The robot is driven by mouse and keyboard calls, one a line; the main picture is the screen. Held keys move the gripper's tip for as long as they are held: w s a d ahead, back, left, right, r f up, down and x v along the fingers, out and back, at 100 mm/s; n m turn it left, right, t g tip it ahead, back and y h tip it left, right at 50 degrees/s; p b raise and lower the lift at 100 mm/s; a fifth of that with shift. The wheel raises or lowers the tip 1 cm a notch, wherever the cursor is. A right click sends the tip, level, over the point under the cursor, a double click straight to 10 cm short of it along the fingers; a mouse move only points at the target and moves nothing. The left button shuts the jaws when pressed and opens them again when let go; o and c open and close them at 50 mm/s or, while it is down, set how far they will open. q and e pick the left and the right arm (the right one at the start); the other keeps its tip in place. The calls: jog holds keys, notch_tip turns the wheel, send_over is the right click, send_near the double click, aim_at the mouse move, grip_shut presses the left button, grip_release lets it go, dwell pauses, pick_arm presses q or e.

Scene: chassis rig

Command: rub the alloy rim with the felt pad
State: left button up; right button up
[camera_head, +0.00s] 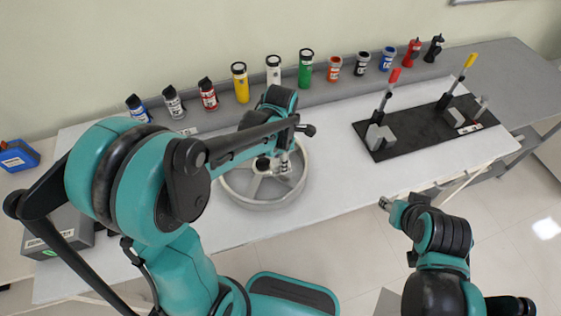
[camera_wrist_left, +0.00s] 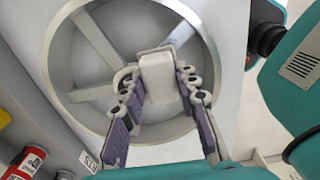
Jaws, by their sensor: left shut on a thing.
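The alloy rim (camera_head: 262,203) is a round grey wheel with spokes, lying flat on the white table top. It also fills much of the left wrist view (camera_wrist_left: 92,93). My left gripper (camera_head: 285,161) is over the right part of the rim. In the left wrist view its two fingers (camera_wrist_left: 161,88) are closed on a pale block, which I take for the felt pad (camera_wrist_left: 160,75). The pad is over the rim; I cannot tell whether it touches. In the head view it is mostly hidden. My right gripper (camera_head: 386,203) is off the table's front edge, its fingers unclear.
Several bottles and cans, such as a yellow one (camera_head: 240,84), line the back of the table (camera_head: 330,190). A black fixture board (camera_head: 420,128) with two toggle clamps lies at the right. A grey box (camera_head: 58,236) stands at the left. Table space between rim and board is clear.

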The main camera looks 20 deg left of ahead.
pick_arm(q)
jog(key=shift+r, duration=0.7)
notch_tip(320, 180, up, 3)
jog(key=p, duration=0.3)
jog(key=shift+f, duration=0.1)
